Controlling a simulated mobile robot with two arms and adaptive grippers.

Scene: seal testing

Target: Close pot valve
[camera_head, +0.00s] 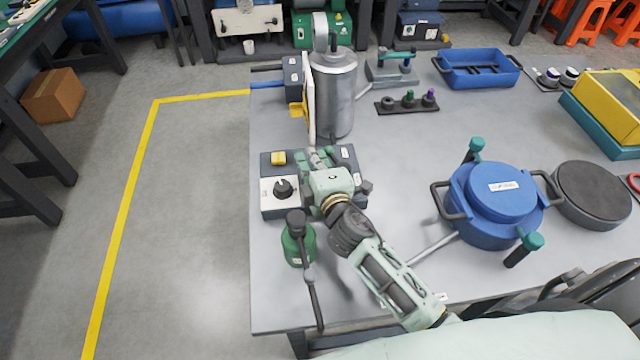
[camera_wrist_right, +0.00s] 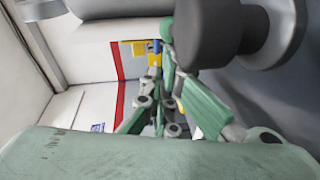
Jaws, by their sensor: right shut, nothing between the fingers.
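A silver metal pot (camera_head: 335,92) stands upright at the back left of the table, with a small dark fitting low on its near side (camera_head: 333,137). I cannot tell for sure whether that fitting is the valve. My right gripper (camera_head: 319,157) is over the grey control box (camera_head: 349,156), in front of the pot and a little below it in the picture. Its fingers are shut with nothing between them; they also show in the right wrist view (camera_wrist_right: 158,100). A dark round knob (camera_wrist_right: 208,32) is close to the camera there. My left gripper is not in view.
A blue clamped pot (camera_head: 492,203) and a dark round disc (camera_head: 592,192) are on the right. A green canister (camera_head: 298,244) with a black lever stands at the left table edge. A blue tray (camera_head: 477,68) is at the back. The table middle is clear.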

